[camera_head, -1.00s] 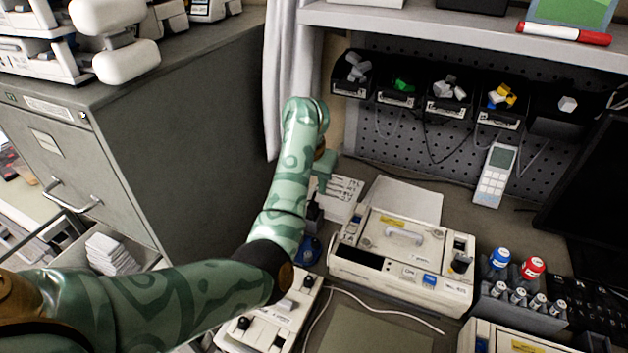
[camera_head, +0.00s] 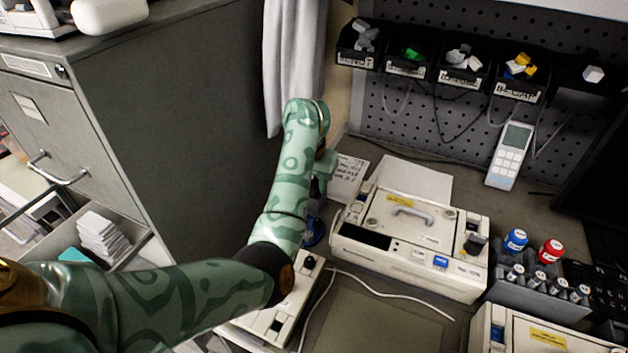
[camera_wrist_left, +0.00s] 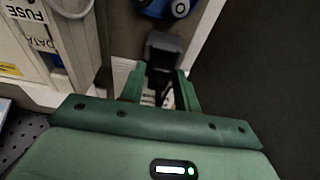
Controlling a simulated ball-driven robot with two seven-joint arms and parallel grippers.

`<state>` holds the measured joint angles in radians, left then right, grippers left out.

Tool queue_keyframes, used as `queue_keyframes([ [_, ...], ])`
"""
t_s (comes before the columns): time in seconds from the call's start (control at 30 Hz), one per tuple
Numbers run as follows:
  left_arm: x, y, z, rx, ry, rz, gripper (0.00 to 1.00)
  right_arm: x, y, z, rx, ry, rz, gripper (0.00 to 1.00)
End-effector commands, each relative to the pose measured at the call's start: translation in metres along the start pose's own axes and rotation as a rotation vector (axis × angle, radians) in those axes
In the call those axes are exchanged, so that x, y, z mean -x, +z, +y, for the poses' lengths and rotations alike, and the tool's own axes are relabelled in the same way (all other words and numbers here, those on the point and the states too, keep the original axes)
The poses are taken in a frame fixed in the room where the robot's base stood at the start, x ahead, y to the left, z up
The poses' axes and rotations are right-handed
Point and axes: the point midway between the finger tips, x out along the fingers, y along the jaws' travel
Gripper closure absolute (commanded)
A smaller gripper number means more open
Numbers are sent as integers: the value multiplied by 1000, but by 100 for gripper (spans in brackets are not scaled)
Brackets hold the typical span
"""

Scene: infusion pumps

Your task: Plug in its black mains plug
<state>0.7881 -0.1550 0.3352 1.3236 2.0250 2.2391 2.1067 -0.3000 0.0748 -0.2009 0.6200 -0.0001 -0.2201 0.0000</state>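My left gripper (camera_wrist_left: 160,92) is in the left wrist view, its two green fingers on either side of a dark block, apparently the black mains plug (camera_wrist_left: 163,50). The fingers look closed against the block's sides. In the head view my left gripper (camera_head: 323,170) is mostly behind my forearm, above the bench near the wall, with a dark shape below it. The plug's prongs and any socket cannot be made out. A cream pump unit (camera_head: 412,240) with a handle stands right of the gripper. My right gripper is not in view.
A grey cabinet (camera_head: 190,120) stands left. A white cable (camera_head: 390,294) crosses the bench. Vials (camera_head: 540,275) stand at right.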

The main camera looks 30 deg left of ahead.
Motion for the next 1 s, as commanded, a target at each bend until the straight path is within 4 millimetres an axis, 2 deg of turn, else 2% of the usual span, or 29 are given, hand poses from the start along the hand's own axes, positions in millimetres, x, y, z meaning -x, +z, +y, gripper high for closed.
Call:
queue_keyframes([
  [0.03, 0, 0, 0, 0, 0, 0, 83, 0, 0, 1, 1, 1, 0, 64],
  [0.1, 0, 0, 0, 0, 0, 0, 100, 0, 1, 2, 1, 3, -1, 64],
  [0.37, 5, -1, 0, 0, 0, 1, 100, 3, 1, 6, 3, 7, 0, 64],
  [0.83, 44, -8, 0, 1, 0, 2, 100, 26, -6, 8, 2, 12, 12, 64],
  [1.0, 50, -9, 0, 0, 1, 0, 100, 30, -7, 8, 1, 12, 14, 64],
])
